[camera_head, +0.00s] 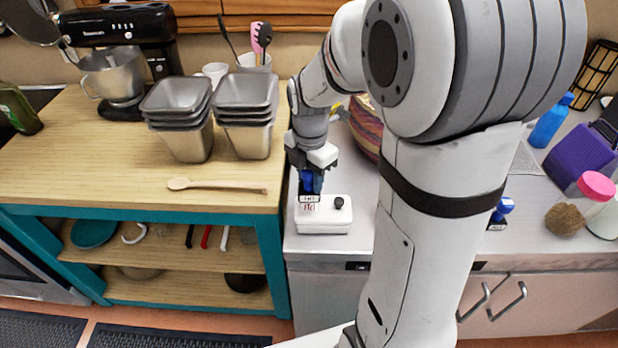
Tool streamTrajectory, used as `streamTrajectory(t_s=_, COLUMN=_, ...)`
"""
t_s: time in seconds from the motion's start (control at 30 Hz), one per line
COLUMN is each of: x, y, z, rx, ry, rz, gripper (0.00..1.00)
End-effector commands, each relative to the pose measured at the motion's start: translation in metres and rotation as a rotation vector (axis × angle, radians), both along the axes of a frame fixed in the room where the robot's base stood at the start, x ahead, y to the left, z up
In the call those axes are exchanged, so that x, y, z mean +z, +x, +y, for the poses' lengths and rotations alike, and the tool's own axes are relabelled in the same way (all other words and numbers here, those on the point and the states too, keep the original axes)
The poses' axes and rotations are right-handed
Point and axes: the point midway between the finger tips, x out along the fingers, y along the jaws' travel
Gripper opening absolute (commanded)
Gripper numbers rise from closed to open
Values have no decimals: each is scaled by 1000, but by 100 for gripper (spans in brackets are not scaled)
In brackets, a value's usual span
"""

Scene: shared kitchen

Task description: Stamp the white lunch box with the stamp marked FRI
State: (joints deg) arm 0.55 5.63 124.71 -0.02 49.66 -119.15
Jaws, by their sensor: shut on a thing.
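The white lunch box (323,220) sits on the light counter near its front edge, with a small dark knob on its lid. My gripper (311,176) is shut on a blue stamp (309,185) and holds it upright at the left part of the lid. The stamp's lower end is at or just above the lid; I cannot tell if it touches. Red marks show on the lid right below the stamp. The stamp's label is too small to read. Another blue stamp (501,212) stands on the counter right of my arm.
A purple lunch box (581,158), a blue bottle (551,121), a pink-capped bottle (596,188) and a brown fuzzy ball (564,219) stand at the right. A woven basket (366,127) is behind my gripper. Stacked metal tins (247,118) and a wooden spoon (217,186) lie left. My arm hides the middle counter.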

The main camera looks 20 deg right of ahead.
Motion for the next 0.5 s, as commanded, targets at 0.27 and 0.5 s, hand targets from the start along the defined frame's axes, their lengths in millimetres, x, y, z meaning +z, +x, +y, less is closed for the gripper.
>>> streamTrajectory(t_s=0.27, x=33, y=0, z=0, rx=0, ry=0, rz=-1, gripper=6)
streamTrajectory(t_s=0.5, x=55, y=0, z=0, rx=0, ry=0, rz=-2, gripper=6)
